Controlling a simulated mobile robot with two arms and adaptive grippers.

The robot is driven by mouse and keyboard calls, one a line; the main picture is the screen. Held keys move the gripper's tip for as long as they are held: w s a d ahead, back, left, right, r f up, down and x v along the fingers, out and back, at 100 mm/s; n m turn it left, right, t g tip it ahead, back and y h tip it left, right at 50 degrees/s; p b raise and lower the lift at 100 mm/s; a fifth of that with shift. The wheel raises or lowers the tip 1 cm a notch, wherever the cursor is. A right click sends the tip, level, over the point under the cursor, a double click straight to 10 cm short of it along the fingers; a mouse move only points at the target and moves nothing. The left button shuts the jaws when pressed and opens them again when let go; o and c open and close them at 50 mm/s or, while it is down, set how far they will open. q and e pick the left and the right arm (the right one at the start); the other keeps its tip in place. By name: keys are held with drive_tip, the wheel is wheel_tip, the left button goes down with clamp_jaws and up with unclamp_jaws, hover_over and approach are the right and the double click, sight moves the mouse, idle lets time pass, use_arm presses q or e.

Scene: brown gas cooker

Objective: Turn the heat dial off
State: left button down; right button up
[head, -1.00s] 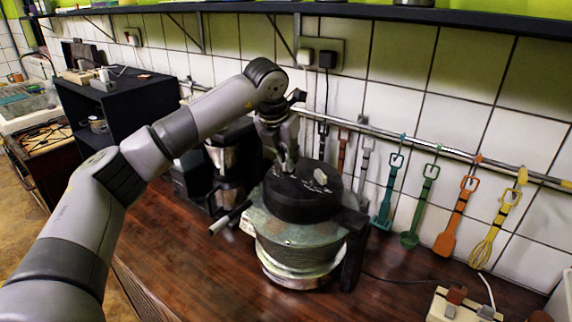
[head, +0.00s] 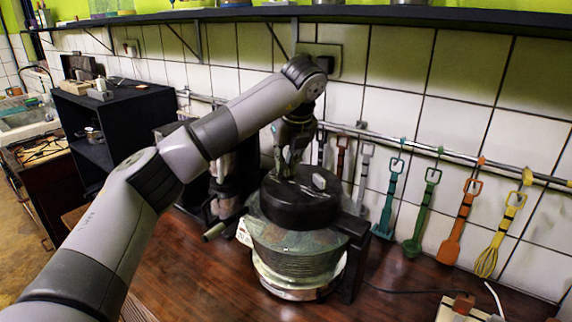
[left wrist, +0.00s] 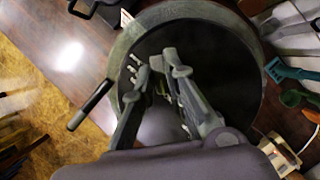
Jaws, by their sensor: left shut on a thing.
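The brown-green gas cooker (head: 298,240) stands on the wooden counter, with a round black top (head: 300,208). The top also fills the middle of the left wrist view (left wrist: 215,60), with small pale marks near the fingers. My left gripper (head: 286,172) comes down from above onto the left rear part of this top. In the left wrist view its two fingers (left wrist: 158,72) are close together, shut on a small part that they mostly hide, apparently the heat dial. A grey raised piece (head: 319,181) shows on the top to the right of the gripper. My right gripper is out of view.
A dark coffee-maker-like appliance (head: 222,190) stands close behind and left of the cooker. Coloured utensils (head: 465,222) hang from a wall rail at the right. A dark shelf (head: 420,14) runs above. The counter front is clear.

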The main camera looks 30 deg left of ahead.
use_arm(q)
drive_tip(key=shift+n, duration=0.5)
drive_tip(key=c, duration=1.6)
unclamp_jaws()
drive_tip(key=v, duration=1.2)
drive_tip(key=shift+w, duration=0.25)
